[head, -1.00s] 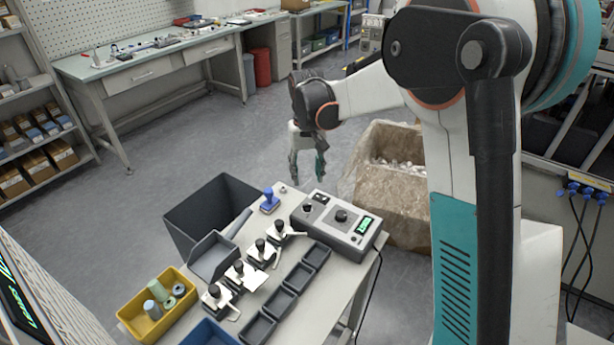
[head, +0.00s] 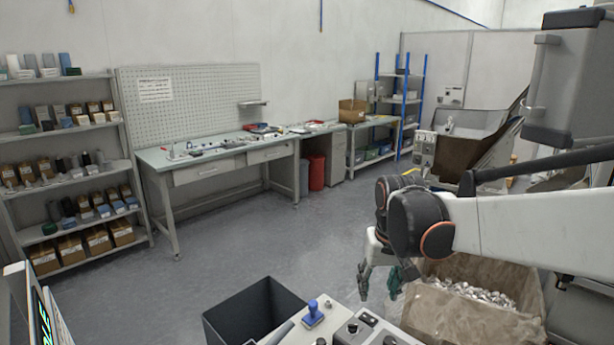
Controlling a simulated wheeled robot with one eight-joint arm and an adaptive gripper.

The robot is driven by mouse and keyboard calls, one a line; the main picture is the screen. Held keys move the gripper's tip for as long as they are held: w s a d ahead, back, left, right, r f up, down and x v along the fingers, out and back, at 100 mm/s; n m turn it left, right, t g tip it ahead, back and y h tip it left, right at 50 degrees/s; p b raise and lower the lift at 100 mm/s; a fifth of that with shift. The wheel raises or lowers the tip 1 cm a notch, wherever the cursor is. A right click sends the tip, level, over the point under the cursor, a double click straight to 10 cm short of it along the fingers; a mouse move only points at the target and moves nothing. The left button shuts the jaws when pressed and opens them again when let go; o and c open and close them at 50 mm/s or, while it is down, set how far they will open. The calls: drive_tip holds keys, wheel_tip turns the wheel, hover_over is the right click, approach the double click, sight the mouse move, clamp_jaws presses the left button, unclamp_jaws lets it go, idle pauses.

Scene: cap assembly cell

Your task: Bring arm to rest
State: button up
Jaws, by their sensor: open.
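My gripper (head: 377,286) hangs from my arm at the right of the head view, pointing down. Its fingers are apart and I see nothing between them. It is above and behind the small work table (head: 318,334), near a large box (head: 440,320) of shiny metal parts. My white arm reaches in from the right edge. Only the far end of the table shows, with a blue stamp-like handle (head: 313,313) and part of a grey control box (head: 354,331).
A dark open bin (head: 250,308) stands left of the table. A workbench (head: 215,157) with a pegboard and shelves (head: 75,165) of boxes line the back and left. A red bin (head: 316,172) stands by the bench. The floor between is clear.

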drive_tip(key=s+d+t, duration=0.2)
drive_tip(key=s, duration=0.8)
drive_tip(key=s+d+r+t, duration=0.1)
drive_tip(key=s+d+t, duration=0.1)
drive_tip(key=s, duration=0.9)
drive_tip(key=shift+r+t, duration=0.2)
drive_tip(key=shift+t, duration=0.3)
drive_tip(key=shift+d, duration=0.1)
